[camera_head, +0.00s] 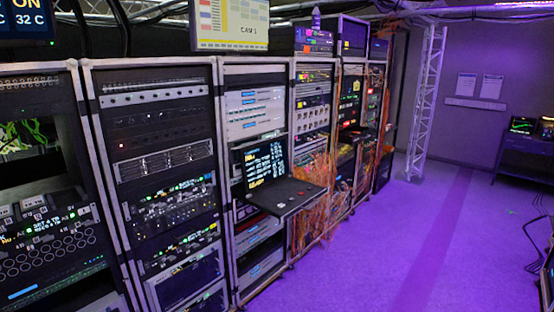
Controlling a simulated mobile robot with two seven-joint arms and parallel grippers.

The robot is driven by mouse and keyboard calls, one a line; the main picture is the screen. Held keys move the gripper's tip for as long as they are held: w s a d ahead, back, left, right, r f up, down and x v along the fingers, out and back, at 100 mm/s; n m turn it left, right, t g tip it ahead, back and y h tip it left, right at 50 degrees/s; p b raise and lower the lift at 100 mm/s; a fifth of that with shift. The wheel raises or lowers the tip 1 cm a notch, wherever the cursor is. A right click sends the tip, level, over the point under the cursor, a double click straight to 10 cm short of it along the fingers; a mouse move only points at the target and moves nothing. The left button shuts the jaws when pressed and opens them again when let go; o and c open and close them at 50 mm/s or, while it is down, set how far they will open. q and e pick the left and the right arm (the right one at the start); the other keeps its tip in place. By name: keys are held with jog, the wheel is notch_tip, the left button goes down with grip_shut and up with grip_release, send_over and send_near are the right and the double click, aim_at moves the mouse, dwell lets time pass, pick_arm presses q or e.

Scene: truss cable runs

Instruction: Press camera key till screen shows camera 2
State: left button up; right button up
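A screen (230,24) hangs at the top centre, its upper edge cut off, and its lower right text appears to read "CAM 1". A dark pull-out shelf (286,196) juts from the middle rack below a lit text display (265,162). Several small buttons or keys sit on the shelf, one of them reddish; their labels are too small to read, so I cannot tell which is the camera key. Neither of my grippers is in view.
Tall equipment racks (160,150) line the left and centre. Orange cables (312,190) spill beside the shelf. A white truss column (425,105) stands at the back. A dark desk (527,158) is at right, with loose cables below. The purple floor (400,250) is mostly clear.

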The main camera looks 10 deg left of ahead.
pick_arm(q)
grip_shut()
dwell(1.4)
